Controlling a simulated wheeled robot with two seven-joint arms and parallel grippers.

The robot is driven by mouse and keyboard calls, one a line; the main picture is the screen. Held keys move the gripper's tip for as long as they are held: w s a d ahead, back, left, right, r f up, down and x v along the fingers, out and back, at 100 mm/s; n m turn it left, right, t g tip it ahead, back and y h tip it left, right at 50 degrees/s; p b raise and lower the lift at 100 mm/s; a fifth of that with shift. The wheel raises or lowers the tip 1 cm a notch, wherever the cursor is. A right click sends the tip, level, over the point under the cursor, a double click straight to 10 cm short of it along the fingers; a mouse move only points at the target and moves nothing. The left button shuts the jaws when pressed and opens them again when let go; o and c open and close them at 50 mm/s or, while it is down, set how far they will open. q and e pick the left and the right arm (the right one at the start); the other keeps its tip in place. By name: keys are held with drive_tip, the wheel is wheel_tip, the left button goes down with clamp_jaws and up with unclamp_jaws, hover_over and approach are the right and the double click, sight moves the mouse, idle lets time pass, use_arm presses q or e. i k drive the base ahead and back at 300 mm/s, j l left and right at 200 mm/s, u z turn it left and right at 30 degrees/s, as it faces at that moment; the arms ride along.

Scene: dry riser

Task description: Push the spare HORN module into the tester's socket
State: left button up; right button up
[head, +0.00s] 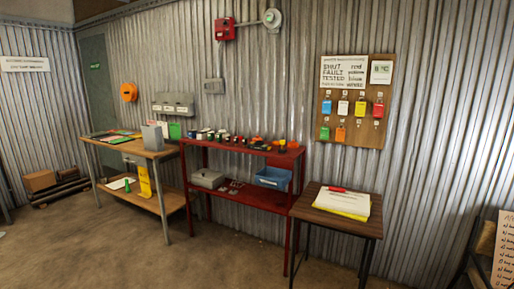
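The red bench (243,148) stands against the corrugated wall in the middle of the head view. Several small modules or fittings in black, white, green, red and orange stand in a row on its top. They are too small to read, so I cannot tell which is the spare HORN module. I also cannot make out the tester or its socket for certain. A grey upright box (153,137) stands on the wooden bench to the left. Neither of my grippers is in view.
A blue bin (273,178) and a grey case (208,179) sit on the red bench's lower shelf. A small table (335,224) with papers stands right. The front floor (150,255) is clear.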

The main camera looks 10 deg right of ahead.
sight(259, 146)
drive_tip(key=i+u, duration=0.1)
drive_tip(key=i, duration=1.15)
